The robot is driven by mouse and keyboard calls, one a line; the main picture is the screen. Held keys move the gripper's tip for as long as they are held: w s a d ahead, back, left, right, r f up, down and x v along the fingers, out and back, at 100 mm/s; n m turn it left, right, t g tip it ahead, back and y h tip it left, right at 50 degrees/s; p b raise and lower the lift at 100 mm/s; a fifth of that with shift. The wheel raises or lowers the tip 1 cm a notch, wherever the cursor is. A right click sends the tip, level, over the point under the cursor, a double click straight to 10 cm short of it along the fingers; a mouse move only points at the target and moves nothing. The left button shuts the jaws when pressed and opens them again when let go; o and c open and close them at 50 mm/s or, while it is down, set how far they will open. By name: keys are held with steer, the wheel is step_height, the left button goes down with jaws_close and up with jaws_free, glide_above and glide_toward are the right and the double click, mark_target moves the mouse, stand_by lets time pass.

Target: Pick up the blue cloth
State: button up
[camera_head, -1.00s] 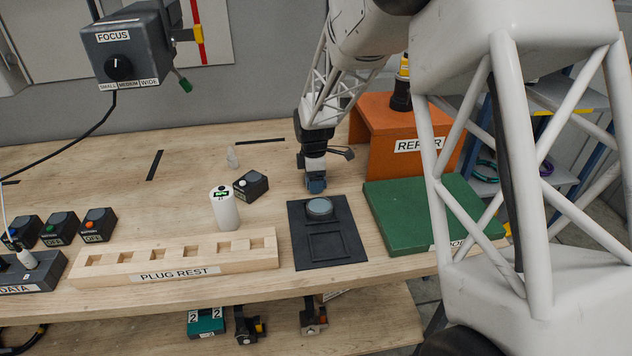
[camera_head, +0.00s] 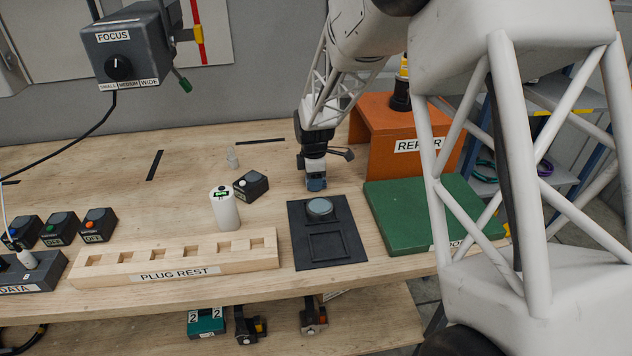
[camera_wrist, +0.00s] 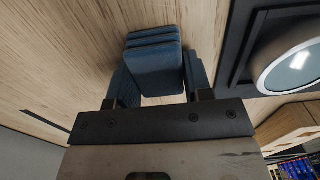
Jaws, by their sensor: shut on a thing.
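The blue cloth (camera_wrist: 153,68) is a folded, layered dark blue pad between the two fingers in the wrist view. My gripper (camera_wrist: 160,82) is shut on it, with one finger along each side. In the head view my gripper (camera_head: 315,180) points down at the wooden bench just behind the black plate. The cloth there is hard to tell apart from the fingertips. I cannot tell whether the cloth touches the bench.
The black plate (camera_head: 326,246) with a round grey disc (camera_head: 319,206) lies just in front of my gripper. A green board (camera_head: 420,215) and an orange REPAIR stand (camera_head: 388,136) are to the right. A white cylinder (camera_head: 224,209) and a button box (camera_head: 251,186) stand to the left.

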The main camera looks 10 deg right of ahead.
steer(key=shift+r, duration=0.2)
steer(key=shift+r, duration=0.5)
steer(key=shift+s+r, duration=0.2)
steer(key=shift+r, duration=0.4)
steer(key=shift+s+r, duration=0.2)
steer(key=shift+r, duration=0.35)
steer(key=s, duration=0.5)
steer(key=s+d+r, duration=0.1)
steer(key=s, duration=0.9)
steer(key=shift+s+d+r, duration=0.1)
steer(key=shift+d+r, duration=0.05)
steer(key=shift+s+r, duration=0.1)
